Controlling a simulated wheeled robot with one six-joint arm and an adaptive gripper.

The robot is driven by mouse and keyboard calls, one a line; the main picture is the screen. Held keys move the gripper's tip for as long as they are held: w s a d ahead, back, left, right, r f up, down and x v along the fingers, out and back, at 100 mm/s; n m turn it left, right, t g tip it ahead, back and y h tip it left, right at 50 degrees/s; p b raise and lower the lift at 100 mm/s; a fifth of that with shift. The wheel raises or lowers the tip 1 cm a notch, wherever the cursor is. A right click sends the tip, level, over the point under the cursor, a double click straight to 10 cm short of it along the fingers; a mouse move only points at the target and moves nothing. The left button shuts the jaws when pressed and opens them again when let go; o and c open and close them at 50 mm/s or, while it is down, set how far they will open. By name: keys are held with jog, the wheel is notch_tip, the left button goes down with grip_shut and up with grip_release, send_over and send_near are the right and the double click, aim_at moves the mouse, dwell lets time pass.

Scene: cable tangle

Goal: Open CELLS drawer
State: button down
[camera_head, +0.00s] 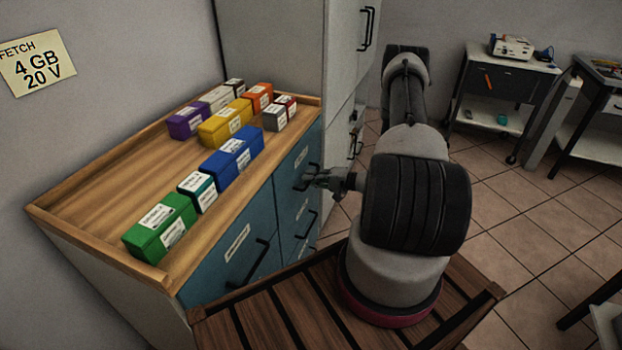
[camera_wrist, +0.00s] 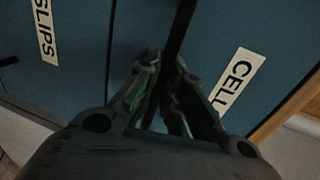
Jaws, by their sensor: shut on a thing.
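The CELLS drawer (camera_wrist: 262,32) is a dark blue front with a white label (camera_wrist: 240,80), partly cut off by my gripper in the wrist view. In the head view it is the upper right blue front (camera_head: 291,165) of the cabinet. Its black bar handle (camera_wrist: 182,28) runs between my fingertips. My gripper (camera_head: 318,178) is at this handle in the head view, and its fingers (camera_wrist: 162,72) are shut on the handle in the wrist view. I see no clear gap around the drawer front.
The SLIPS drawer (camera_wrist: 80,35) is next to it. The wooden cabinet top (camera_head: 125,165) holds several coloured boxes, such as a green one (camera_head: 160,228) and a blue one (camera_head: 233,158). A tall grey cabinet (camera_head: 275,45) stands behind. Tiled floor (camera_head: 535,215) is free at right.

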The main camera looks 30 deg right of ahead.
jog(key=f+v, duration=0.3)
jog(key=v, duration=1.3)
jog(key=s+f+v, duration=0.1)
jog(key=f+v, duration=0.3)
jog(key=v, duration=1.2)
jog(key=shift+s+d, duration=0.3)
jog(key=shift+d, duration=0.2)
jog(key=c, duration=1.5)
grip_release()
jog(key=v, duration=1.2)
